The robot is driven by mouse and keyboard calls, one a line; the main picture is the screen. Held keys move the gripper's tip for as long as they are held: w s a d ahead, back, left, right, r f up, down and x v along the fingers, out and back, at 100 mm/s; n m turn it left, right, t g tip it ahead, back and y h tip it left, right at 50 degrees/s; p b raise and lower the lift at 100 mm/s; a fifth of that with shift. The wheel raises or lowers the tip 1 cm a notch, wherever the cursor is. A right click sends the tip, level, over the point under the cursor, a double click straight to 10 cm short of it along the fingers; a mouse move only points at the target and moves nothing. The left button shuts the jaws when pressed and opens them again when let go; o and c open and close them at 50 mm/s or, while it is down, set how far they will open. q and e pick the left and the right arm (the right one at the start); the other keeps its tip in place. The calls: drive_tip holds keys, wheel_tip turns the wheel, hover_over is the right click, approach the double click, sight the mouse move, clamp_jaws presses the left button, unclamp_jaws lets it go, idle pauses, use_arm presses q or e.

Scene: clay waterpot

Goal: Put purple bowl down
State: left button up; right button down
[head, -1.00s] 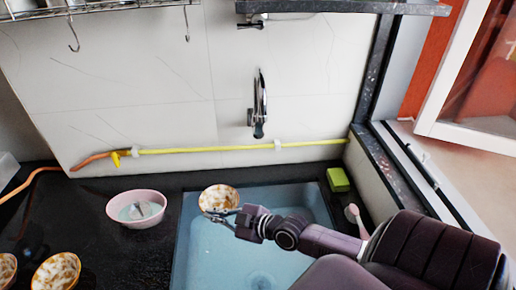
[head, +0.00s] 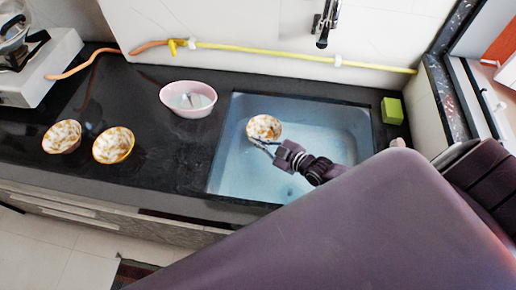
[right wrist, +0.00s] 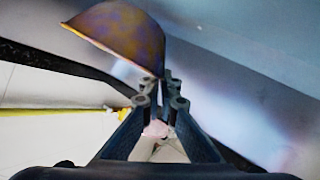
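The bowl shows a white inside with orange-brown patches in the head view (head: 264,126). In the right wrist view its outside is purple with orange-brown patches (right wrist: 125,32). My right gripper (head: 262,146) is shut on the bowl's near rim, with the fingertips (right wrist: 160,82) together at its edge. The bowl is over the blue sink (head: 235,165), near its back left part. Whether it touches the sink floor cannot be told. My left gripper is not in view.
Two similar patterned bowls (head: 62,137) (head: 113,145) stand on the black counter (head: 170,150) at left. A pink basin (head: 188,113) stands left of the sink. A green sponge (head: 392,110) lies right of it. A tap (head: 325,25) hangs above. The counter between bowls and sink is clear.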

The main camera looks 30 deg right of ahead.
wheel_tip(320, 180, down, 4)
drive_tip(key=shift+r+b, duration=0.15)
drive_tip(key=shift+b, duration=0.2)
drive_tip(key=shift+f+b, duration=0.6)
drive_tip(key=shift+f, duration=1.25)
drive_tip(key=shift+f, duration=0.1)
drive_tip(key=c, duration=2.2)
unclamp_jaws()
drive_tip(key=shift+o, duration=0.2)
drive_tip(key=shift+r, duration=0.2)
drive_tip(key=p+v, duration=0.4)
drive_tip(key=v, duration=0.2)
drive_tip(key=shift+s+r, duration=0.15)
drive_tip(key=shift+s, duration=0.1)
drive_tip(key=shift+s+d, duration=0.25)
drive_tip(key=shift+s, duration=0.15)
